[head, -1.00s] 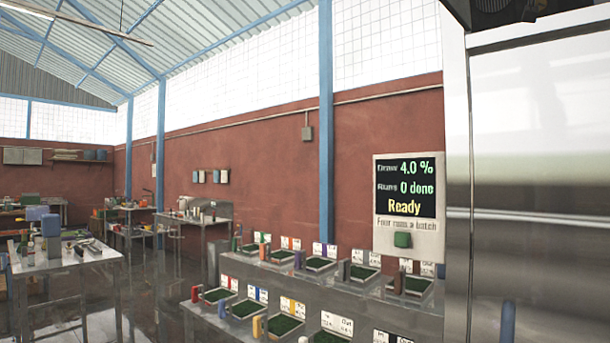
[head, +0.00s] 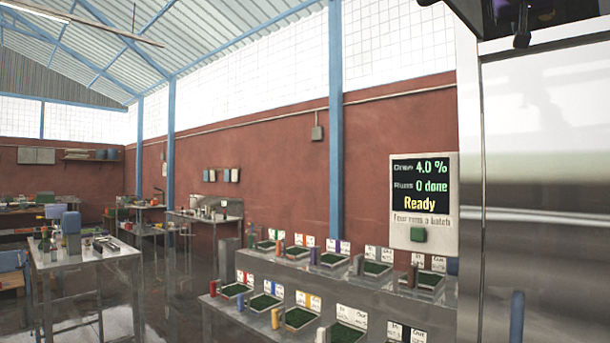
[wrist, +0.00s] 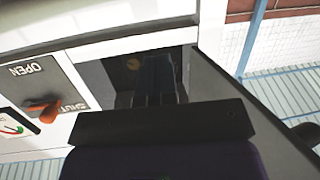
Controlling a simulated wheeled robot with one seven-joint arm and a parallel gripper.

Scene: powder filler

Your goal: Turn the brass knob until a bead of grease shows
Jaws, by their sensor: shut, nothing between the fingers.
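In the wrist view, a small dull brownish round thing (wrist: 133,62) shows inside a dark recess; it looks like the brass knob, but it is in shade and small. My gripper (wrist: 158,78) points into this recess, its fingers dark and hard to make out. They are shut with nothing between them. I cannot tell whether they touch the knob. No bead of grease is visible. My gripper is not clearly visible in the head view.
Left of the recess, an orange lever (wrist: 42,109) sits on an OPEN/SHUT plate beside a gauge (wrist: 12,124). In the head view, a display panel (head: 452,200) reads 4.0 %, 0 done, Ready. Stepped shelves (head: 290,270) hold several trays, beside a steel cabinet (head: 550,180).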

